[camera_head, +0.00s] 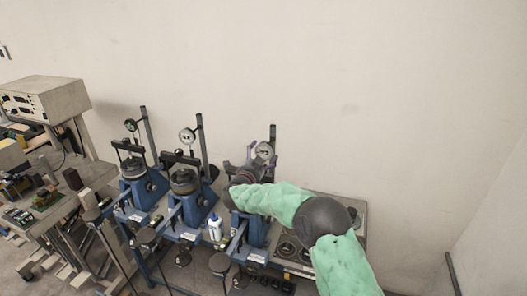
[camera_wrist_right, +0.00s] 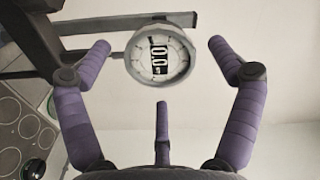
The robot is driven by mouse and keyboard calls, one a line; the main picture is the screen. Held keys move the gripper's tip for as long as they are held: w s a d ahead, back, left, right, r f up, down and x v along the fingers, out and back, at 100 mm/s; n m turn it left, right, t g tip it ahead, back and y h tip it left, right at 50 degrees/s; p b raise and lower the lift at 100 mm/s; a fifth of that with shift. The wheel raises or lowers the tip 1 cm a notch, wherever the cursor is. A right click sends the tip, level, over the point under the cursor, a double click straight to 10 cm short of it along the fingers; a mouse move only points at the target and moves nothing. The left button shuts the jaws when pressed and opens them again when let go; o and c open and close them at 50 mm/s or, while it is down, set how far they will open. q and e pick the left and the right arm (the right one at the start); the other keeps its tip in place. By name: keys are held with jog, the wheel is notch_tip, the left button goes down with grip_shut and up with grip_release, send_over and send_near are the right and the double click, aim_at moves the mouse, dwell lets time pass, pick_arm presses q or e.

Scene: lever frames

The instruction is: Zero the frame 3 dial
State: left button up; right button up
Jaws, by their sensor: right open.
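The frame 3 dial (camera_head: 264,150) is a round pale gauge on a dark upright post at the rightmost blue lever frame (camera_head: 254,228). My right gripper (camera_head: 262,146) is at this dial in the head view. Its purple fingers are spread wide in the wrist view (camera_wrist_right: 160,62), with the dial framed between the tips and no clear contact. The arm hides part of the frame. My left gripper is out of view.
Two similar blue frames with dials (camera_head: 187,135) and (camera_head: 130,125) stand to the left. A white bottle (camera_head: 214,228) stands between frames. A plate with round rings (camera_head: 318,204) lies to the right. A bench with a beige instrument box (camera_head: 46,101) is at far left.

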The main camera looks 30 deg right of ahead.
aim_at(263, 153)
jog(key=shift+x, duration=1.75)
jog(key=c, duration=1.2)
